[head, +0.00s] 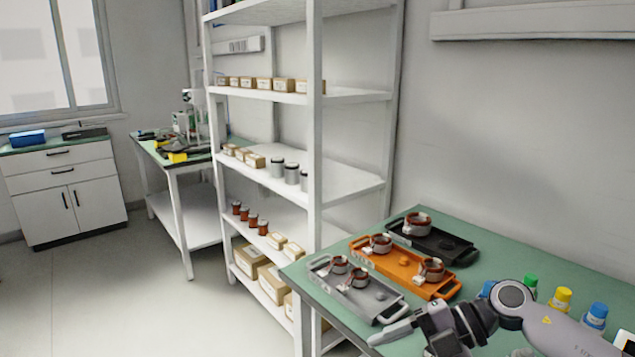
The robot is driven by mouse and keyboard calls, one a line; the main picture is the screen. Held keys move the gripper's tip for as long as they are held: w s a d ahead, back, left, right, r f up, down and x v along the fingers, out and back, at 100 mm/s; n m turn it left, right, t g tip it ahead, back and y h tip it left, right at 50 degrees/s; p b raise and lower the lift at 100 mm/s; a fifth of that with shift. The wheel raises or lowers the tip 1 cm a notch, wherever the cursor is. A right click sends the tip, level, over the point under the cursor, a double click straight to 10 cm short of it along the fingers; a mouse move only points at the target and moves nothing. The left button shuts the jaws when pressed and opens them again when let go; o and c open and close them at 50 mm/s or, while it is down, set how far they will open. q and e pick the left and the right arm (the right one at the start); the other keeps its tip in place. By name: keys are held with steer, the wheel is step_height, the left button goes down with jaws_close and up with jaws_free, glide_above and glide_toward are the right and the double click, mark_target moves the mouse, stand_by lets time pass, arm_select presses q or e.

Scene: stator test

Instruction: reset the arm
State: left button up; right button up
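My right arm comes in from the right, over the near part of the green table. My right gripper (384,336) points left, in front of the grey tray (386,312) and apart from any stator. Its fingers are seen side-on, so I cannot tell whether they are open or shut. No held object shows at the fingertips. My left gripper is not in view.
The green table (487,233) bears the grey tray, an orange tray (444,289) and a black tray (462,256), with copper-wound stators on them. Several coloured-cap bottles (561,299) stand close behind my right arm. A white shelf rack (318,150) stands left of the table.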

steer(key=s+a+r+m+t+y, duration=0.1)
steer(key=s+a+m+t+y, duration=0.2)
steer(key=a+y, duration=0.25)
steer(key=s+d+f+m+t+h, duration=0.2)
steer(key=s+d+f+m+h, duration=0.2)
steer(key=f+m, duration=0.3)
steer(key=s+d+f+m+t+h+p, duration=0.1)
steer(key=s+d+f+m+t+h, duration=0.2)
steer(key=m, duration=0.6)
steer(key=s+d+f+m+t+h+p, duration=0.1)
steer(key=s+d+f+m+h, duration=0.5)
steer(key=f, duration=0.6)
steer(key=s+m+t+h, duration=0.1)
steer(key=s+m+h, duration=0.1)
steer(key=shift+s+d+t+h, duration=0.15)
steer(key=shift+s+t+h, duration=0.15)
steer(key=shift+s+h, duration=0.05)
steer(key=shift+c, duration=1.3)
steer(key=shift+d, duration=0.1)
